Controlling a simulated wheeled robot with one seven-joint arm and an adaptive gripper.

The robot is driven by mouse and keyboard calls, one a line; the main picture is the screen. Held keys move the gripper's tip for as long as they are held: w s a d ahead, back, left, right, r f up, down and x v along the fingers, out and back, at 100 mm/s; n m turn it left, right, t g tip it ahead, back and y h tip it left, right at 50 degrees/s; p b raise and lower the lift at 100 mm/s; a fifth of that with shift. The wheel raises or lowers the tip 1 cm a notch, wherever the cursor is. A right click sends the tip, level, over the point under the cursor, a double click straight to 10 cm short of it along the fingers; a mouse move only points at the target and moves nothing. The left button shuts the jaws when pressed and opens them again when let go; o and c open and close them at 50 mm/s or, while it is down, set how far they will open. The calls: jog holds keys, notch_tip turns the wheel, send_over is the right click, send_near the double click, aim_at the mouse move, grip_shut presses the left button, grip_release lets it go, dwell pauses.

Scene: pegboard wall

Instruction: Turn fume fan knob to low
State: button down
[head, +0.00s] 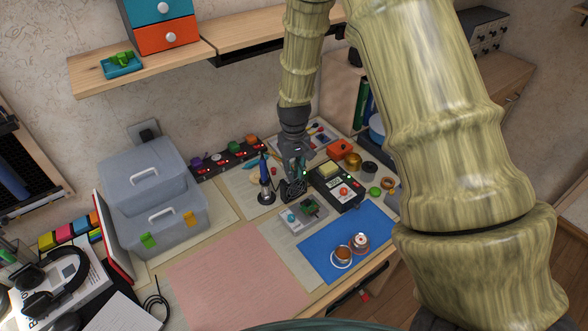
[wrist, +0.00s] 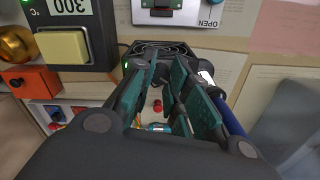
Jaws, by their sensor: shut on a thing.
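The fume fan (head: 292,190) is a small black unit with a round grille, standing on the bench between the soldering iron stand and the black station. In the wrist view the fan (wrist: 163,47) lies just beyond my fingertips, with a small green light at its left edge. My gripper (head: 296,172) reaches down to the fan's back side. In the wrist view my gripper (wrist: 166,72) has its teal-padded fingers closed in at the fan, shut on its knob. The knob itself is hidden between the fingers, so its setting cannot be read.
A blue soldering iron (head: 264,172) stands close on the left. The black station (head: 337,186), reading 300 in the wrist view, is close on the right. A grey device (head: 303,213) sits in front. The pink mat (head: 235,285) is clear.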

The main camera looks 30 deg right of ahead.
jog(key=shift+w+d+r, duration=0.1)
jog(key=shift+w+r, duration=0.15)
jog(key=shift+w, duration=0.05)
jog(key=c, duration=1.5)
grip_release()
jog(key=shift+o, duration=0.8)
jog(key=shift+s+f, duration=0.1)
jog(key=shift+s, duration=0.1)
notch_tip(320, 180, up, 12)
